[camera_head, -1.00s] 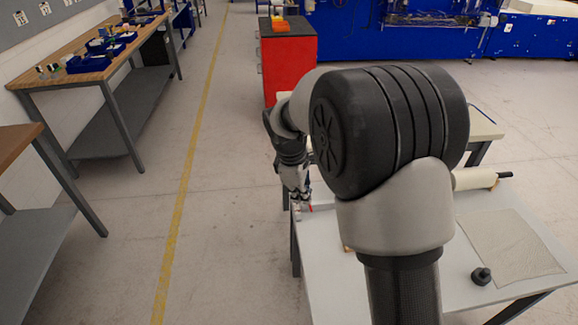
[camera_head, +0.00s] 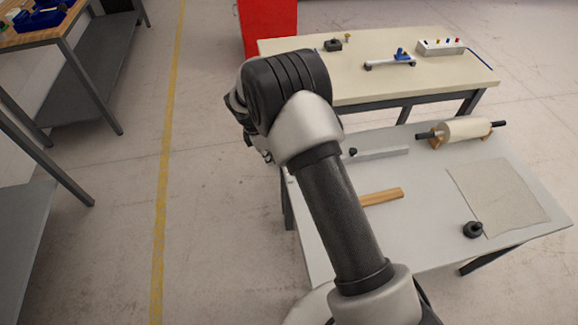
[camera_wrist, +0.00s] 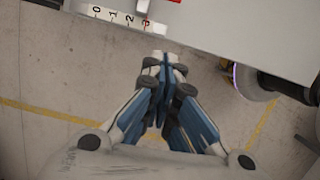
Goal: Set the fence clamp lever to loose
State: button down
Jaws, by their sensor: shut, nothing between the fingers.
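My gripper (camera_wrist: 165,62) is shut and empty in the wrist view, its fingertips together just off the edge of a pale table (camera_wrist: 245,30). In the head view, a pale bar with a black knob (camera_head: 353,152) lies on the white table (camera_head: 425,225). My arm hides the gripper and the table's left end there.
The white table also holds a wooden strip (camera_head: 382,197), a cream roll (camera_head: 462,130), a grey sheet (camera_head: 498,198) and a black knobbed piece (camera_head: 473,229). A cream table (camera_head: 285,50) stands behind, with a switch box (camera_head: 440,46). Open floor (camera_head: 215,190) lies to the left.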

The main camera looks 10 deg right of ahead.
jog(key=d+f+b, duration=0.1)
jog(key=f, duration=0.2)
jog(key=d+f+b, duration=0.1)
jog(key=d+f, duration=0.1)
jog(key=f, duration=0.1)
jog(key=d+f+b, duration=0.2)
jog(key=f, duration=0.1)
jog(key=shift+w+d+f, duration=0.1)
jog(key=shift+w+d, duration=0.1)
jog(key=shift+d+r, duration=0.2)
jog(key=shift+d, duration=0.3)
